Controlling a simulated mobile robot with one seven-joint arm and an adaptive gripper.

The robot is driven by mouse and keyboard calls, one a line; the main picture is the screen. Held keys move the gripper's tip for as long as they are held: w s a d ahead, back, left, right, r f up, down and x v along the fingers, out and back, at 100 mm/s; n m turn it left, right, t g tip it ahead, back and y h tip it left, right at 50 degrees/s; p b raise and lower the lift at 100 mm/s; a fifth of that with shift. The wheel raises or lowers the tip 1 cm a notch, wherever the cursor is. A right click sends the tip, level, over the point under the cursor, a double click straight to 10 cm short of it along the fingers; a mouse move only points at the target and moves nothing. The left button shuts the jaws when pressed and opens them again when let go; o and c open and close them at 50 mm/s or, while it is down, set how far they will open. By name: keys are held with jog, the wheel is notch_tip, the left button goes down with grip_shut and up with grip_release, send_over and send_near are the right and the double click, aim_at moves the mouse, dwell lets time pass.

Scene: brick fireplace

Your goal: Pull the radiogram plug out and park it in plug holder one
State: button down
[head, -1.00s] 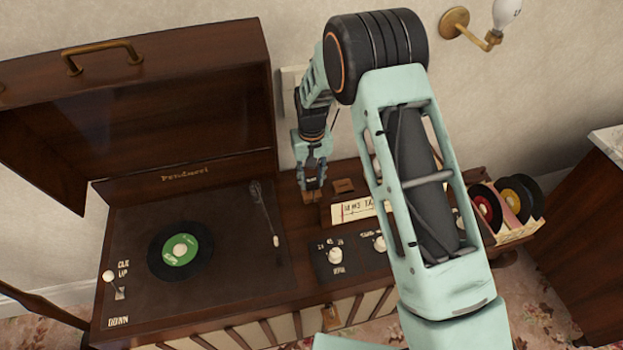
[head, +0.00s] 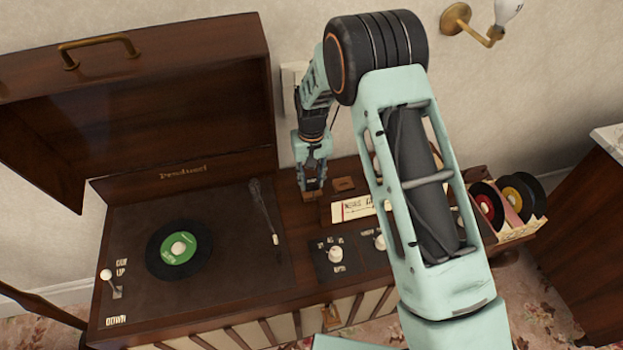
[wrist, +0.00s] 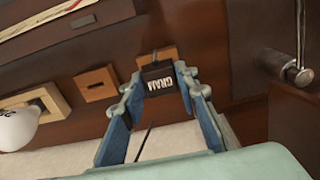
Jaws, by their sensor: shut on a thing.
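The black radiogram plug, marked "GRAM" (wrist: 160,82), is between the fingers of my gripper (wrist: 157,85) in the wrist view. My gripper (head: 313,178) is shut on it at the back of the radiogram top in the head view. The plug is at a small wooden plug holder (wrist: 171,52); I cannot tell how far it sits in it. A second wooden holder (head: 344,184) with a slot stands beside it, also in the wrist view (wrist: 97,85). A thin dark cord (wrist: 144,142) shows between the fingers. The wall socket plate (head: 290,75) is partly hidden behind my arm.
The radiogram's open lid (head: 140,110) stands to the left. The turntable with a green-labelled record (head: 180,249) and its tonearm (head: 264,210) are left of my gripper. Knobs (head: 336,254) lie in front. A record rack (head: 520,225) stands right. The wall is close behind.

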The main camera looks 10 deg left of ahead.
jog(key=shift+f+b, duration=0.6)
jog(key=shift+f, duration=0.25)
jog(key=c, duration=1.4)
grip_release()
jog(key=shift+c, duration=0.2)
jog(key=shift+r, duration=0.1)
notch_tip(320, 180, up, 12)
